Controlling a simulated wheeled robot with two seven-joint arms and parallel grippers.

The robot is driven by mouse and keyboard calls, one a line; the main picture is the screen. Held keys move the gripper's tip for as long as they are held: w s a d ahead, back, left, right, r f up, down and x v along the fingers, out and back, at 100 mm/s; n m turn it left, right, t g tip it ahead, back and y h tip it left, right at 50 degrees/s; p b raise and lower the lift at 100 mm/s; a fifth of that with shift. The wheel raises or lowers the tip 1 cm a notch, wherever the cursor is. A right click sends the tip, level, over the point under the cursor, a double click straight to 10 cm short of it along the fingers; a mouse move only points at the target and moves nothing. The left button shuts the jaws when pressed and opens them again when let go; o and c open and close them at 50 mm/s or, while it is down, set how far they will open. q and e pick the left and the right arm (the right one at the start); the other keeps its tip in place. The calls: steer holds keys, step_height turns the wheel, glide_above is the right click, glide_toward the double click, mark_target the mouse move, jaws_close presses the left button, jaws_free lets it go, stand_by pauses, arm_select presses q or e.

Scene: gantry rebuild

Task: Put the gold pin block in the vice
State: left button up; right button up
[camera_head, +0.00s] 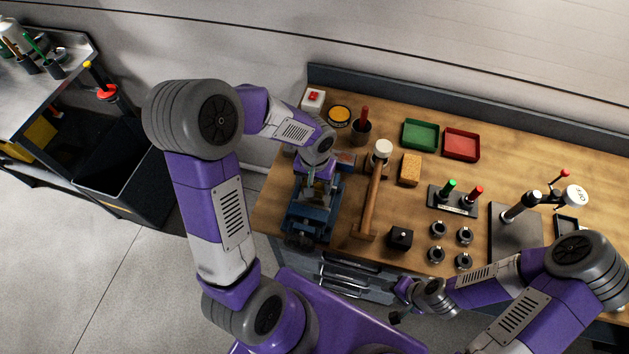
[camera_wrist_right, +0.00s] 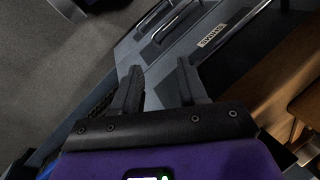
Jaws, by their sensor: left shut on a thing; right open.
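The blue vice (camera_head: 304,216) stands at the left front of the wooden bench. My left gripper (camera_head: 312,186) reaches down over the vice, shut on a small gold-brown thing (camera_head: 323,174), which looks like the gold pin block. My gripper and wrist hide most of it, and I cannot tell whether it touches the vice jaws. My right gripper (camera_head: 399,307) is in front of the bench's front edge. It is open and empty in the right wrist view (camera_wrist_right: 159,88), its fingers pointing towards the drawer fronts.
A hammer (camera_head: 371,200) lies just right of the vice, with a black block (camera_head: 400,238) beyond its handle end. A cork-coloured block (camera_head: 410,169), green tray (camera_head: 420,134), red tray (camera_head: 461,144), dark rings (camera_head: 438,229) and a two-handled stand (camera_head: 452,201) are further right.

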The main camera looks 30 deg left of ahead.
arm_select(q)
steer(key=shift+f+b, duration=1.25)
steer(key=shift+f, duration=0.55)
steer(key=shift+f+b, duration=0.6)
steer(key=shift+b, duration=0.1)
steer(key=o, duration=1.4)
steer(key=shift+r+p, duration=0.5)
steer(key=shift+r, duration=3.25)
